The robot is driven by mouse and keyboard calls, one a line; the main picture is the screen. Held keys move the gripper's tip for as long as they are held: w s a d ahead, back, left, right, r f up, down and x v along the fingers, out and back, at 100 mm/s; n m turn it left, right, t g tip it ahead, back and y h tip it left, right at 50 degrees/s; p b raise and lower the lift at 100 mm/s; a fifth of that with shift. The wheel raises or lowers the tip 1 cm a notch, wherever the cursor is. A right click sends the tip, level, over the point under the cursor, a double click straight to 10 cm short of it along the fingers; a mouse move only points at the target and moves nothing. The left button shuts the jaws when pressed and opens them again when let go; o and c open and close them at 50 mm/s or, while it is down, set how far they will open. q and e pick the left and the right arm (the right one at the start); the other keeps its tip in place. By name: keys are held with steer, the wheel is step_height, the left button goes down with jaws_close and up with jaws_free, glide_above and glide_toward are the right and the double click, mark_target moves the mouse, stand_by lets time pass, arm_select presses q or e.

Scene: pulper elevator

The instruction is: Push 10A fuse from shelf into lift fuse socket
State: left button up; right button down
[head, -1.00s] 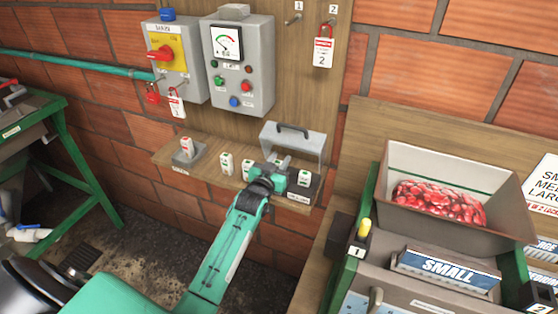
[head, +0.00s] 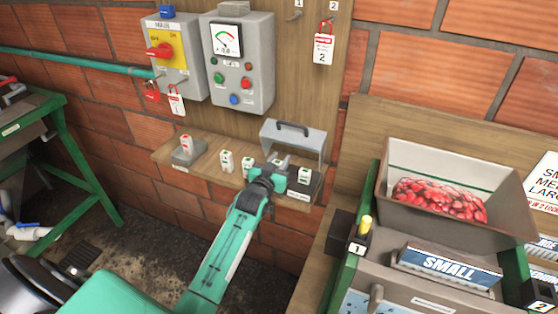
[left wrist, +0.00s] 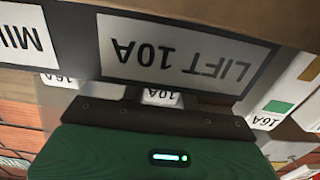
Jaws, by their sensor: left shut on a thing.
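My left gripper (head: 270,172) is at the fuse box on the wall shelf, under its raised grey cover. In the left wrist view, the green gripper body and dark jaw edge (left wrist: 150,118) fill the lower middle. A white fuse marked 10A (left wrist: 162,97) shows at that dark edge, mostly hidden, and the gripper is shut on it. The upside-down LIFT 10A label (left wrist: 180,52) of the lift socket is directly beyond it. How deep the fuse sits in the socket is hidden. My right gripper is not in view.
White fuses (head: 226,162) stand on the shelf (head: 207,160) left of my gripper. Another fuse (head: 304,175) stands right of it in the box. 16A fuses (left wrist: 270,113) flank the jaws in the wrist view. The cover (head: 300,138) overhangs the box.

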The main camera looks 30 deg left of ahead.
arm_select(q)
steer(key=shift+f, duration=0.1)
stand_by(0.3)
steer(key=o, duration=1.1)
steer(key=shift+d, duration=0.1)
steer(key=shift+s, duration=0.1)
steer(key=shift+s+f, duration=0.15)
steer(key=shift+s, duration=0.1)
steer(key=s+b, duration=0.1)
steer(key=s, duration=0.3)
steer(key=s+b, duration=0.1)
steer(key=s, duration=0.3)
steer(key=s+d+b, duration=0.1)
steer(key=s+b, duration=0.1)
steer(key=s, duration=0.3)
